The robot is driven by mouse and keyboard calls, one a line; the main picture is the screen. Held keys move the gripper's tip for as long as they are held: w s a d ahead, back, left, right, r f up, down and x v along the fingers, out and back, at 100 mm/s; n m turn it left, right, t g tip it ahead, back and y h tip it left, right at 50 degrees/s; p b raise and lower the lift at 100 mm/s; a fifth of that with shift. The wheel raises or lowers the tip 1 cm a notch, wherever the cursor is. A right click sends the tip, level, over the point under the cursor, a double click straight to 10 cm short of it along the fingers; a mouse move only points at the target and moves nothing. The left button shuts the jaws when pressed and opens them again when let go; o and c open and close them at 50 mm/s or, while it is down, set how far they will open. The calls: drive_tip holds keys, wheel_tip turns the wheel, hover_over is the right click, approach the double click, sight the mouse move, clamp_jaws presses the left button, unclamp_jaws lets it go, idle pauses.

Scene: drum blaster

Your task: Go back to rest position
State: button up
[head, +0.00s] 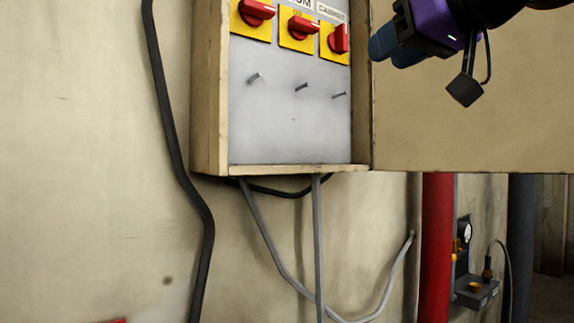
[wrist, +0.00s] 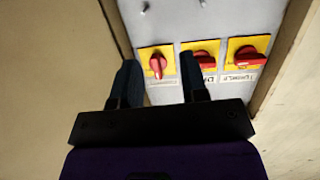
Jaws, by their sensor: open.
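My gripper (head: 388,49) is at the upper right in the head view, in front of the open cabinet door and right of the switch panel. In the wrist view its two fingers (wrist: 158,72) are apart with nothing between them. The wrist view looks at the panel upside down. Three red rotary switches on yellow plates sit on the grey panel: the left (head: 257,12) and middle (head: 300,28) handles lie roughly sideways. The right switch (head: 338,40) has its handle upright; it also shows in the wrist view (wrist: 157,65), beyond the gap between my fingers. No contact is visible.
The cabinet frame (head: 209,95) surrounds the panel, and its door (head: 470,125) stands open to the right. Small pegs (head: 301,87) stick out below the switches. Cables (head: 180,165) run along the wall. A red pipe (head: 436,245) stands at the lower right.

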drive_tip(key=s+d+f+m+g+h, duration=0.2)
drive_tip(key=d+f, duration=0.3)
drive_tip(key=f, duration=0.7)
drive_tip(key=s+d+f+m+g+h, duration=0.2)
drive_tip(key=s+d+f, duration=0.3)
drive_tip(key=f, duration=0.7)
drive_tip(key=s+d+f+m+g+h, duration=0.2)
drive_tip(key=s+d+f+g+h, duration=0.1)
drive_tip(key=f, duration=0.9)
drive_tip(key=d+g+h, duration=0.1)
drive_tip(key=d, duration=0.1)
drive_tip(key=shift+s+d+g, duration=0.3)
drive_tip(key=shift+s, duration=0.1)
